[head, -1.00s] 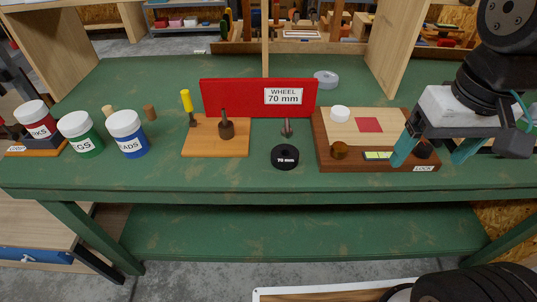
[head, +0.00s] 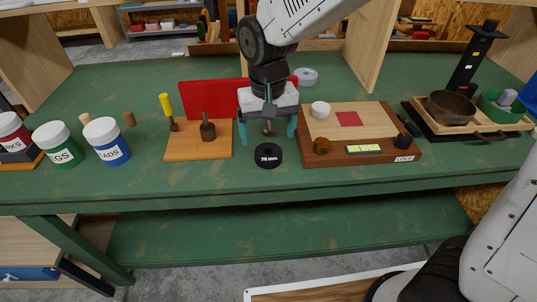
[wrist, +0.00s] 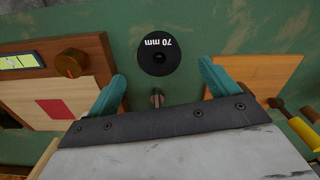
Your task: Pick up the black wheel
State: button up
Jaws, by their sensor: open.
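The black wheel (head: 268,155) lies flat on the green bench near its front edge, with "70 mm" in white on it. It also shows in the wrist view (wrist: 159,50), beyond my fingertips and between their lines. My gripper (head: 267,138) is open and empty, with teal fingers spread. It hangs just behind the wheel in the head view, apart from it. A small metal peg (wrist: 157,97) shows between the fingers in the wrist view. The red board (head: 212,97) behind is partly hidden by my gripper.
A wooden board with a red square (head: 347,119) and knobs lies right of the wheel. An orange base with a peg (head: 198,140) stands left. White-lidded jars (head: 107,141) are further left. A scale with a bowl (head: 452,108) is far right. The bench in front of the wheel is clear.

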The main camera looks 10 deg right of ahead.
aim_at(268, 145)
notch_tip(268, 145, down, 5)
jog(key=shift+f, duration=0.1)
jog(key=c, duration=1.1)
jog(key=shift+c, duration=0.2)
jog(key=shift+w+r, duration=0.1)
jog(key=shift+r, duration=0.1)
